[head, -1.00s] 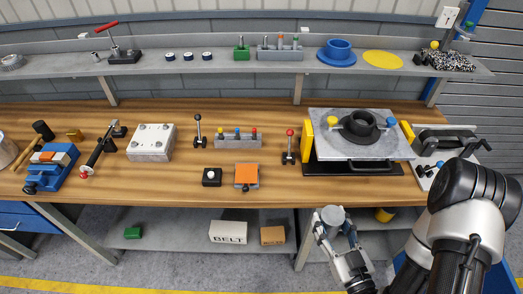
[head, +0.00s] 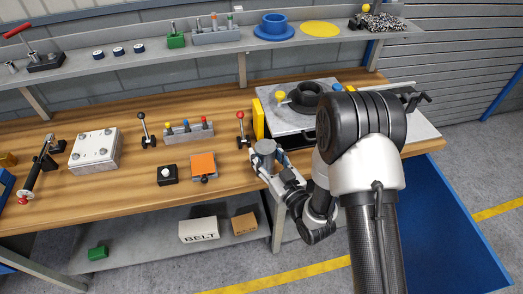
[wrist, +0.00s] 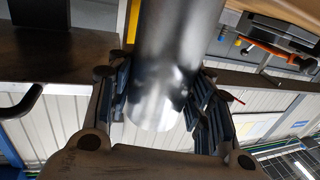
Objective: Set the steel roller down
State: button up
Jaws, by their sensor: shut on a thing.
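The steel roller (head: 265,147) is a grey metal cylinder, held upright at the front edge of the wooden bench, left of my arm. In the wrist view the roller (wrist: 172,50) fills the upper middle, between the dark ribbed finger pads. My gripper (head: 267,160) is shut on it. It also shows in the wrist view (wrist: 160,95), with one finger on each side of the roller. Whether the roller's lower end touches the bench cannot be told.
A grey plate fixture with a yellow side block (head: 259,119) stands just behind the roller. A red-knobbed lever (head: 241,128) and an orange-topped block (head: 203,165) are to its left. The bench front (head: 120,200) is mostly bare. A cardboard box (head: 244,223) sits on the lower shelf.

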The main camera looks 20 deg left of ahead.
jog(key=x, duration=0.2)
jog(key=shift+w+a, duration=0.25)
jog(key=shift+a, duration=0.1)
jog(key=shift+f+b, duration=0.15)
jog(key=shift+b, duration=0.25)
jog(key=shift+s+d, duration=0.1)
jog(key=shift+d, duration=0.05)
jog(key=o, duration=1.5)
jog(key=shift+f, duration=0.1)
